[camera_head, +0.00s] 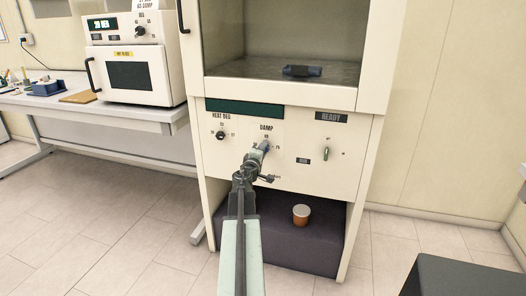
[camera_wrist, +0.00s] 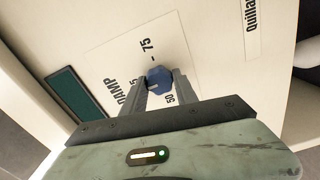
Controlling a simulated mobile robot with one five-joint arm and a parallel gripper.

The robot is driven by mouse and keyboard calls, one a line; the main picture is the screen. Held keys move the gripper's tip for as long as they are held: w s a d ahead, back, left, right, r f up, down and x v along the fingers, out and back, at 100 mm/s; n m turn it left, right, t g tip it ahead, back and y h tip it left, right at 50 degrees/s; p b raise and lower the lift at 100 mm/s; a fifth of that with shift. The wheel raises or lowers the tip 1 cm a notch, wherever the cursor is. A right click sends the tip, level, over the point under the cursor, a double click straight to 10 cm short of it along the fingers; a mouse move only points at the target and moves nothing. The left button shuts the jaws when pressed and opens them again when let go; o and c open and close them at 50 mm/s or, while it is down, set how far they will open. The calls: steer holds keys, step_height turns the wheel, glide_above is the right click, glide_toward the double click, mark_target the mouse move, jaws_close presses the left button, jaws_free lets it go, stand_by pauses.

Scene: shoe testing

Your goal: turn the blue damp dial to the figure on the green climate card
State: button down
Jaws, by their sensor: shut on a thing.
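The blue damp dial (camera_head: 265,146) is on the cream front panel of the cabinet, under the word DAMP. In the wrist view the dial (camera_wrist: 159,77) sits between the two fingers of my gripper (camera_wrist: 160,84), which is shut on it. In the head view my gripper (camera_head: 258,155) reaches the dial from below. The figures 75 and 50 show around the dial in the wrist view; another figure is partly covered. I cannot tell where the dial points.
A black heat dial (camera_head: 220,135) is left of the damp dial. An orange-brown cup (camera_head: 301,214) stands on the dark shelf below. A white oven (camera_head: 133,62) stands on the left bench.

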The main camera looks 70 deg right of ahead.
stand_by(0.4)
steer(key=c, duration=0.9)
jaws_free()
steer(key=shift+c, duration=0.2)
steer(key=a, duration=0.7)
steer(key=shift+s+a, duration=0.25)
steer(key=shift+a, duration=0.15)
